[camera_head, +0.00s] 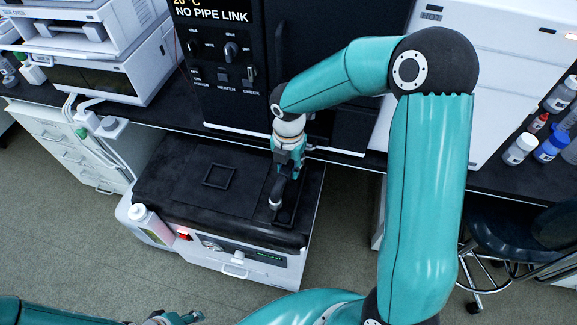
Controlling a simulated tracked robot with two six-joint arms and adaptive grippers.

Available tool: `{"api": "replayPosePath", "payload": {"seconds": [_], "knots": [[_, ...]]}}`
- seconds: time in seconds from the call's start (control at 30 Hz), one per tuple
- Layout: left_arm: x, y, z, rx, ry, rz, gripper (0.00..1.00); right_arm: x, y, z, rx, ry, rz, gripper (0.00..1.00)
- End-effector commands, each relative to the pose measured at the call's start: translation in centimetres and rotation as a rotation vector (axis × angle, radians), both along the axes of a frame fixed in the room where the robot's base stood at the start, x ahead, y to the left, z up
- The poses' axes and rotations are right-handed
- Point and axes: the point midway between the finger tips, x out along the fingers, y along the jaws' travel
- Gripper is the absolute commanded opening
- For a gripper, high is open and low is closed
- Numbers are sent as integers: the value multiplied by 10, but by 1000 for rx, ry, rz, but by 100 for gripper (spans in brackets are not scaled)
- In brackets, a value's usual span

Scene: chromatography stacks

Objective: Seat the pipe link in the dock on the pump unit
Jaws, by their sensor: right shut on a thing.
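The pump unit (160,188) is a low white box with a black top, standing in front of the bench. A thin raised square frame (219,175) is on the left of its top. A narrow dark rectangular frame (291,212) is on the right; I cannot tell which is the dock. My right gripper (283,180) points down over the right part of the top, shut on a small grey piece, seemingly the pipe link (276,198). Its lower end is at the narrow frame; I cannot tell whether it touches. My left gripper (175,319) shows partly at the bottom edge, jaws unclear.
A black cabinet (225,95) behind reads "NO PIPE LINK". White instruments (100,75) stand at left on the bench. Bottles (550,145) stand at right. A pink-and-white bottle (150,225) is at the pump unit's left front. A black stool (515,235) is at right.

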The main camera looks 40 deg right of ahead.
Motion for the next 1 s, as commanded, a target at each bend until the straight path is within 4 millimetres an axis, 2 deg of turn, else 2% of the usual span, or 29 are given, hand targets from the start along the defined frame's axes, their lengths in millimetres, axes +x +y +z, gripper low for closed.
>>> {"api": "replayPosePath", "payload": {"seconds": [0.2,0.47,1.0], "knots": [[0,0,1,0,0,0,40,-4,-5,3,0,-2,157,0],[0,0,-4,0,0,0,40,-5,-6,-3,-1,-2,192,0],[0,0,-42,0,0,0,40,-5,-5,-45,-1,0,192,0]]}}
